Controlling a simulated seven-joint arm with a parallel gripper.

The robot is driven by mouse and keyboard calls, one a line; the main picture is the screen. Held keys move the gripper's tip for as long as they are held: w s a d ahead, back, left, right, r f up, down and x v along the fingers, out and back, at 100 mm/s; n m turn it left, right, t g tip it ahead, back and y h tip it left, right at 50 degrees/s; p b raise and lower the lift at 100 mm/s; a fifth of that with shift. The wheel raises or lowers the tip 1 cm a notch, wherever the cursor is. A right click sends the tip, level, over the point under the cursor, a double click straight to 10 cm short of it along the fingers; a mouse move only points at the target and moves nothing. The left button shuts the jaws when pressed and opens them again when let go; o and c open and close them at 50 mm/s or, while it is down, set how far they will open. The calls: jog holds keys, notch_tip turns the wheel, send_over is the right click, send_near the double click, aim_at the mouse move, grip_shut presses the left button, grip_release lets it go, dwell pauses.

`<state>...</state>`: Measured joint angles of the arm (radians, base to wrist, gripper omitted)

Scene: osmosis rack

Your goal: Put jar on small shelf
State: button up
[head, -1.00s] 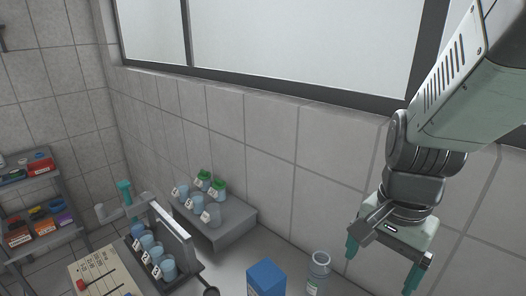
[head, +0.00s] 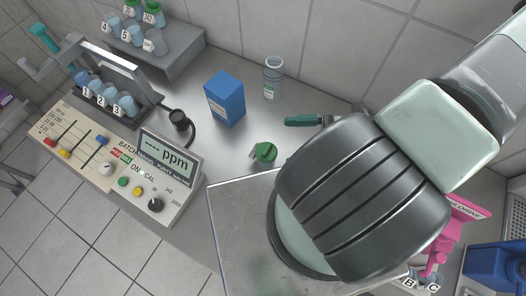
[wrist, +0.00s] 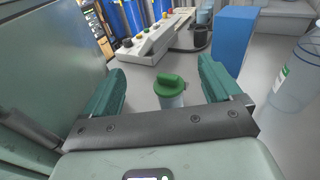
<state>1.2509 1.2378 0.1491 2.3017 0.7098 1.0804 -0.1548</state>
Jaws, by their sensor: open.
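A small jar with a green lid (head: 264,153) stands upright on the grey bench, beside the raised metal plate. In the wrist view the green-lidded jar (wrist: 170,92) is between and a little beyond the tips of my gripper (wrist: 162,80), which is open and empty. In the head view one green finger shows; the wrist hides the other. The small shelf (head: 178,62) is at the upper left against the wall, holding numbered cups and green-lidded jars at its left part. Its right end is bare.
A blue box (head: 225,98) and a clear bottle (head: 272,80) stand behind the jar. A ppm meter console (head: 120,165), a black cup-shaped probe (head: 179,121) and a rack of numbered cups (head: 142,100) are to the left. A pink stand (head: 462,215) is at right.

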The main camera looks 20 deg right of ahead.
jog(key=f, duration=0.3)
jog(key=a+f+m+t, duration=0.1)
jog(key=f, duration=0.2)
jog(key=f+t, duration=0.1)
jog(key=f, duration=0.1)
jog(key=shift+w+a+f, duration=0.2)
jog(key=shift+w+f, duration=0.2)
jog(key=x, duration=0.6)
jog(key=shift+w+a+r, duration=0.1)
jog(key=shift+w+a, duration=0.05)
jog(key=shift+a, duration=0.15)
jog(key=c, duration=1.2)
